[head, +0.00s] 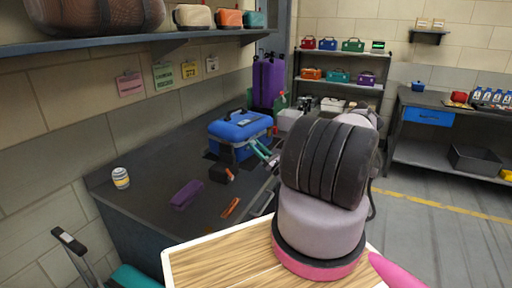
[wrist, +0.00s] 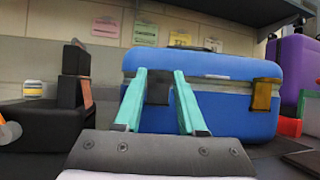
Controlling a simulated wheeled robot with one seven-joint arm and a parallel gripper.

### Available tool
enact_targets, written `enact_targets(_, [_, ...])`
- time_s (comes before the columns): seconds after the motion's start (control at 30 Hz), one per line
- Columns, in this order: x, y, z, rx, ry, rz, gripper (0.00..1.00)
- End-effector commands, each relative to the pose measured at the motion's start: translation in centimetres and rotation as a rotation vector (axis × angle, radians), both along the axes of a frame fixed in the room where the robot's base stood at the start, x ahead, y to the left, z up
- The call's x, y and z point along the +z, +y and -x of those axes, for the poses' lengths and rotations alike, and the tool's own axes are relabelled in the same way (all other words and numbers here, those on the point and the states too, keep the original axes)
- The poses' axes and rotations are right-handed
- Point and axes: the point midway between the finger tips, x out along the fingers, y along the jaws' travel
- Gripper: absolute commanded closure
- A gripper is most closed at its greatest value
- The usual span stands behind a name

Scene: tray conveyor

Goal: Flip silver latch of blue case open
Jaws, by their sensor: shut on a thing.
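The blue case (wrist: 228,110) stands on the dark worktop and looks closed, its lid down on its body. It also shows in the head view (head: 240,136). On its front, a dark grey latch (wrist: 158,90) sits between the teal fingers of my gripper (wrist: 160,80). A gold-brown latch (wrist: 264,95) is further right on the front. No clearly silver latch shows; the gripped one looks dark in this light. My gripper (head: 262,150) is at the case's front in the head view, shut on the dark grey latch. The lower part of the latch is partly hidden.
A black block-like object (wrist: 50,125) stands left of the case. A purple block (head: 187,194), an orange item (head: 231,207) and a striped can (head: 121,178) lie or stand on the worktop. A purple case (head: 269,80) stands behind. A shelf (head: 130,42) runs above.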

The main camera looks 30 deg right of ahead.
Motion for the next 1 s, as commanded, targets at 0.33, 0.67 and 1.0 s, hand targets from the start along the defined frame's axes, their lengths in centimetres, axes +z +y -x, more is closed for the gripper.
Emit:
enact_targets(0.33, [0.0,0.0,0.0,-0.001,0.000,0.000,0.33])
enact_targets(0.67, [0.0,0.0,0.0,-0.001,0.001,0.000,0.30])
enact_targets(1.0, [-0.7,-2.4,4.4,-0.004,0.002,0.001,0.30])
